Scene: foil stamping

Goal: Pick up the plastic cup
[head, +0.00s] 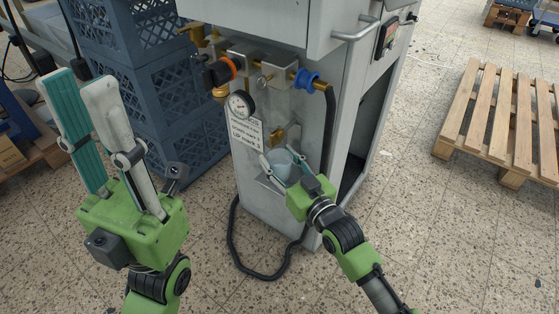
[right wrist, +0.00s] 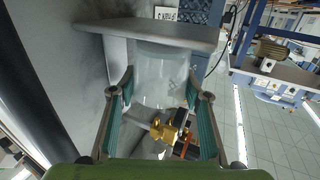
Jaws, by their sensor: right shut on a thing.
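The plastic cup (head: 281,160) is translucent and pale, on a small grey ledge (head: 263,181) at the front of the grey machine. My right gripper (head: 280,163) has its fingers on both sides of the cup and is shut on it. In the right wrist view the clear cup (right wrist: 162,78) is between the two teal-padded fingers (right wrist: 160,100), with one end against the ledge plate (right wrist: 150,33). I cannot tell whether it is lifted at all. My left gripper (head: 84,82) is raised at the left, empty, with its fingers apart.
A brass valve (head: 277,134) is just above the cup, with a pressure gauge (head: 240,104) and a printed label (head: 245,133) nearby. A black hose (head: 234,245) loops down to the floor. Blue crates (head: 165,110) stand left, a wooden pallet (head: 500,120) right. The speckled floor is open in front.

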